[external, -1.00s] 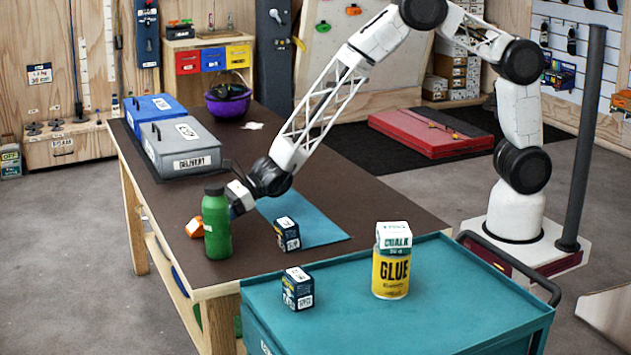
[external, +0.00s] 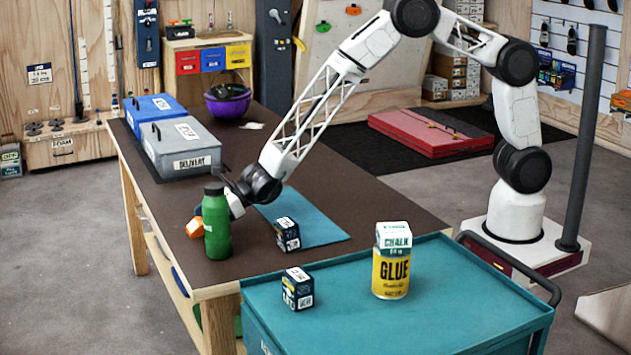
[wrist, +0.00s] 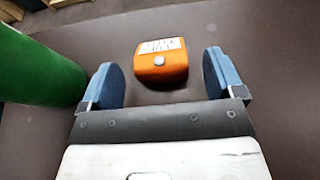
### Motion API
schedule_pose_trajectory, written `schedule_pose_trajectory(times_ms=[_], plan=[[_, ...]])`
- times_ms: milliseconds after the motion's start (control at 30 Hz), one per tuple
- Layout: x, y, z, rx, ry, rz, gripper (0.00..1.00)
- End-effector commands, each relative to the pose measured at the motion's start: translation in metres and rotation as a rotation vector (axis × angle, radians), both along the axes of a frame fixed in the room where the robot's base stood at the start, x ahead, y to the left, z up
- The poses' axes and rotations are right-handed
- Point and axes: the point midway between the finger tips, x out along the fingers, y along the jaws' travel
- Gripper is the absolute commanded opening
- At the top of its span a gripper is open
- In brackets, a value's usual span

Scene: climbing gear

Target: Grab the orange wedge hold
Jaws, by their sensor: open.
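The orange wedge hold (wrist: 161,66) lies on the dark table top, with a white label and a round bolt on it. In the wrist view it sits just ahead of my gripper (wrist: 163,80), centred between the two blue fingers, which are open and empty. In the external view the orange wedge hold (external: 195,228) shows at the left of the green bottle (external: 217,232), partly hidden by it. My gripper (external: 208,212) is low over the table behind the bottle, its fingertips mostly hidden there.
The green bottle (wrist: 38,62) stands close to my left finger in the wrist view. Grey and blue cases stand farther back. The table's left edge is near the hold.

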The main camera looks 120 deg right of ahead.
Motion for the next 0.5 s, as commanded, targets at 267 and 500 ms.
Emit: schedule_pose_trajectory(times_ms=[267,500], plan=[[0.021,0.001,-0.008,0.0,0.0,-0.001,0.87],[0.025,0.001,-0.009,0.001,0.0,-0.001,0.87]])
